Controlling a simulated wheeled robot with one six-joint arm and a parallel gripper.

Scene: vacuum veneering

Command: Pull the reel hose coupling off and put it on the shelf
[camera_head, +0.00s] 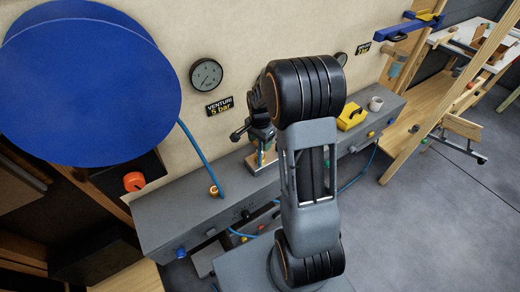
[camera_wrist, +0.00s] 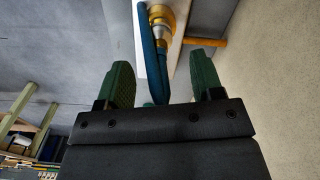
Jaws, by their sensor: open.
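A brass coupling (camera_wrist: 160,18) on a blue hose (camera_wrist: 155,62) shows at the top of the wrist view, on a pale plate. My gripper (camera_wrist: 162,82) is open, with one green finger on each side of the hose. I see no clear contact with it. In the head view my gripper (camera_head: 262,138) is partly hidden by my arm, above a small wooden bracket (camera_head: 250,161). The big blue reel (camera_head: 90,85) is at the left. Its hose (camera_head: 202,156) runs down to a brass ring (camera_head: 214,191) on the long grey shelf (camera_head: 175,212).
A pressure gauge (camera_head: 206,74) and a 5 bar sign (camera_head: 219,106) are on the wall. A yellow box (camera_head: 351,117) and a mug (camera_head: 375,103) stand on the shelf's right part. A wooden frame (camera_head: 425,105) stands farther right. The right floor (camera_head: 430,225) is clear.

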